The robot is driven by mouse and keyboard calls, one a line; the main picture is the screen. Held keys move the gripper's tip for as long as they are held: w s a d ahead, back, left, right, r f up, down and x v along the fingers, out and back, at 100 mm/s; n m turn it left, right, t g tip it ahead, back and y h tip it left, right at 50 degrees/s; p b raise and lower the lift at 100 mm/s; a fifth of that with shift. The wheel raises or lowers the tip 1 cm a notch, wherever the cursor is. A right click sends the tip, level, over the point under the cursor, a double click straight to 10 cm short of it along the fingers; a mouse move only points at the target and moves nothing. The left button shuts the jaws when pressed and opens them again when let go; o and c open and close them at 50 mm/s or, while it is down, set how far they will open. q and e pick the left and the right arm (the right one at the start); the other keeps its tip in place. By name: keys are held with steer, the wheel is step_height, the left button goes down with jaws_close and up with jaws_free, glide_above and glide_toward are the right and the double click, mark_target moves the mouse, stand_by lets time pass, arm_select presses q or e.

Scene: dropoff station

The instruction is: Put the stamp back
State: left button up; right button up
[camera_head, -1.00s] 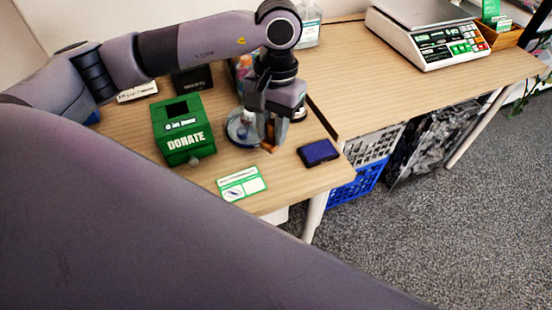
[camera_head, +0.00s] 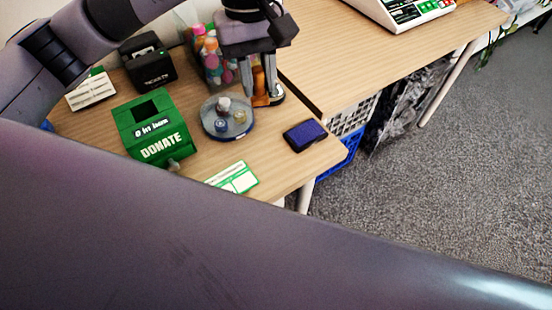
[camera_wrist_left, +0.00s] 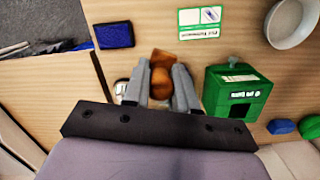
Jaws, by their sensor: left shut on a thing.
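The stamp has an orange-brown wooden handle (camera_head: 261,88). My left gripper (camera_head: 259,97) is shut on it near the back of the near table, beside the round tray. In the left wrist view the stamp (camera_wrist_left: 162,72) shows between the two grey fingers (camera_wrist_left: 162,80). I cannot tell whether its base touches the table. A dark blue ink pad (camera_head: 304,137) lies near the table's right edge, apart from the stamp. My right gripper is not in view.
A round tray (camera_head: 207,128) with small items stands between the green donation box (camera_head: 150,130) and the stamp. A green-and-white card (camera_head: 235,178) lies at the front edge. A clear container of bottles (camera_head: 205,50) and a black box (camera_head: 150,65) stand behind.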

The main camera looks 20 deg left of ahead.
arm_select(q)
steer(key=d+r+n, duration=0.3)
steer(key=r+n, duration=0.1)
steer(key=n, duration=0.1)
steer(key=f, duration=0.6)
steer(key=f+b, duration=0.1)
steer(key=f, duration=0.6)
steer(key=f+b, duration=0.1)
steer(key=f, duration=0.6)
steer(key=shift+s+d+f, duration=0.15)
steer(key=shift+s, duration=0.15)
steer(key=shift+f, duration=0.1)
steer(key=shift+f+b, duration=0.15)
steer(key=shift+b, duration=0.15)
steer(key=o, duration=0.8)
steer(key=shift+o, duration=0.2)
steer(key=shift+r, duration=0.2)
